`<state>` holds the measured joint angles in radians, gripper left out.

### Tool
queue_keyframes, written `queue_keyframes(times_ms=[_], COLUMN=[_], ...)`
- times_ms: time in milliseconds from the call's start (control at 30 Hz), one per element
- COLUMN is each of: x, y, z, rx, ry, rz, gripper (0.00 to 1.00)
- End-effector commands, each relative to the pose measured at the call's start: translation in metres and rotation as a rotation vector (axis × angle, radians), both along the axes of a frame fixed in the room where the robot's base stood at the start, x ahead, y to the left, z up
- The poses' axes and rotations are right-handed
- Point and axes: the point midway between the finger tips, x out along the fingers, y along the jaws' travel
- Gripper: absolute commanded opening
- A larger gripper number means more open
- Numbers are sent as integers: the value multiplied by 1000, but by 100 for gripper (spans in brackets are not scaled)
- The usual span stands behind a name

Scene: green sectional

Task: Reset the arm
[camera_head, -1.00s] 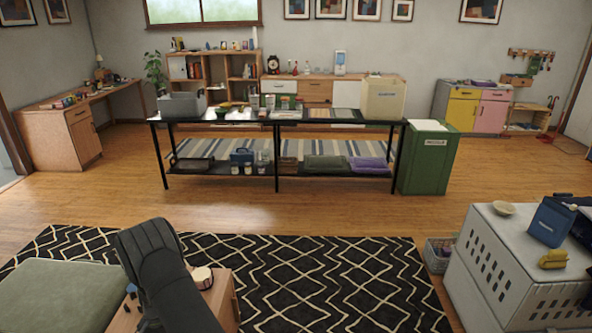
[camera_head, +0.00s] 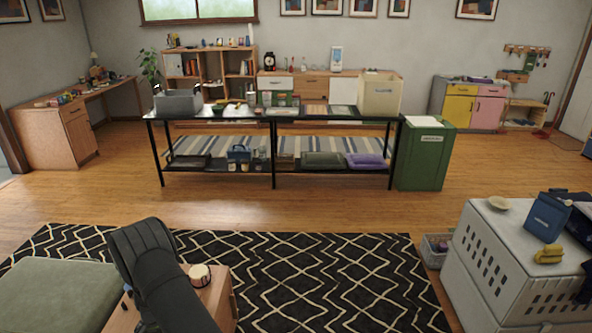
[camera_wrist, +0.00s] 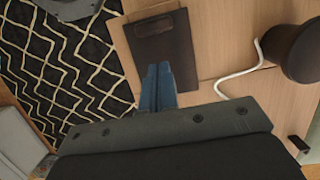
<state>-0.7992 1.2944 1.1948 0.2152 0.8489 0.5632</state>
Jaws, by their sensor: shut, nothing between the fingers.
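My gripper (camera_wrist: 158,88) shows in the wrist view with its two blue fingers shut together and nothing between them. It points at a dark clipboard (camera_wrist: 163,40) on a wooden surface (camera_wrist: 213,38), and the fingertips overlap its lower part in the picture. I cannot tell whether they touch it. In the head view my dark arm (camera_head: 165,275) rises at the lower left, in front of a small wooden cabinet (camera_head: 215,295); the gripper is hidden there.
A dark round object (camera_wrist: 297,52) with a white cord (camera_wrist: 238,78) is right of the clipboard. A green cushioned seat (camera_head: 55,293) is left of my arm. A white crate (camera_head: 480,255) stands at right. The patterned rug (camera_head: 320,280) between is clear.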

Motion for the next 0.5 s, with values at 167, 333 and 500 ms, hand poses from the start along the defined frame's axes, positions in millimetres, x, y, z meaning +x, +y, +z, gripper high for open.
queue_keyframes(times_ms=[167,333,500], x=[-30,-1,29], y=[-2,0,2], z=[0,-1,-1], rx=[-1,1,1], ry=[1,-1,0], rz=[2,-2,-1], gripper=[0,0,0])
